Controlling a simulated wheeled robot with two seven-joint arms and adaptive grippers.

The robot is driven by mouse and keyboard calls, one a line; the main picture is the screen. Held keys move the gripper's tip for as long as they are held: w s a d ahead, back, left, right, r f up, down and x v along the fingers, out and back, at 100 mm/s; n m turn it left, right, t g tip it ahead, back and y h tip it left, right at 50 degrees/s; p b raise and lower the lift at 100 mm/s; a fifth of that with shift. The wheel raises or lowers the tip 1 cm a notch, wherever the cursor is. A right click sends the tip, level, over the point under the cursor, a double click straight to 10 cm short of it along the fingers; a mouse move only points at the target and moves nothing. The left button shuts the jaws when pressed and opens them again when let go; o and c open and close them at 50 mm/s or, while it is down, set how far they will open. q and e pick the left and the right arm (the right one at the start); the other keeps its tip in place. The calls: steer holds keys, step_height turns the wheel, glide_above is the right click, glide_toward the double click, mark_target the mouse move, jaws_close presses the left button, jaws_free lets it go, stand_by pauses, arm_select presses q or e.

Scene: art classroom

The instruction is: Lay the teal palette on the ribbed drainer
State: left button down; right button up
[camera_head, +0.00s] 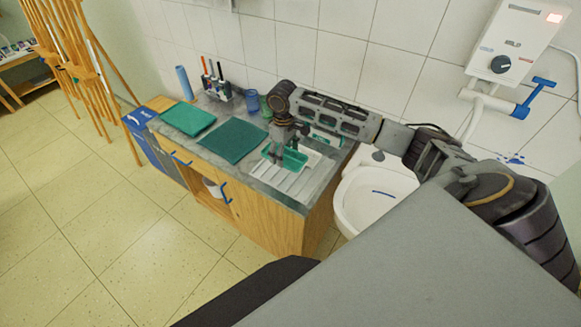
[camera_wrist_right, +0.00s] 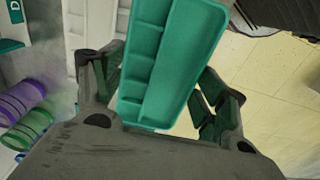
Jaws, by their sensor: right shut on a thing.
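The teal palette (camera_head: 295,159) is in my right gripper (camera_head: 287,150), over the white ribbed drainer (camera_head: 285,181) on the counter. In the right wrist view the palette (camera_wrist_right: 172,58), a long tray with several compartments, lies between the two fingers of the right gripper (camera_wrist_right: 163,95), which is shut on it. The drainer's ribs show in front of the palette; its back part is partly covered by the gripper and palette. I cannot tell whether the palette touches the drainer. My left gripper is not in view.
A blue cup (camera_head: 252,100) and a brush rack (camera_head: 218,88) stand along the wall. A white basin (camera_head: 375,200) is to the right. Wooden easels (camera_head: 90,70) stand at far left. The floor before the counter is clear.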

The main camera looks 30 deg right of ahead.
glide_above(285, 175)
steer(key=shift+s+a+f, duration=0.1)
steer(key=shift+f, duration=2.95)
steer(key=shift+f+p, duration=0.4)
steer(key=shift+f, duration=1.5)
steer(key=o, duration=1)
steer(key=shift+f, duration=0.1)
steer(key=shift+r, duration=0.2)
steer(key=shift+r+b, duration=0.55)
steer(key=shift+r, duration=5.4)
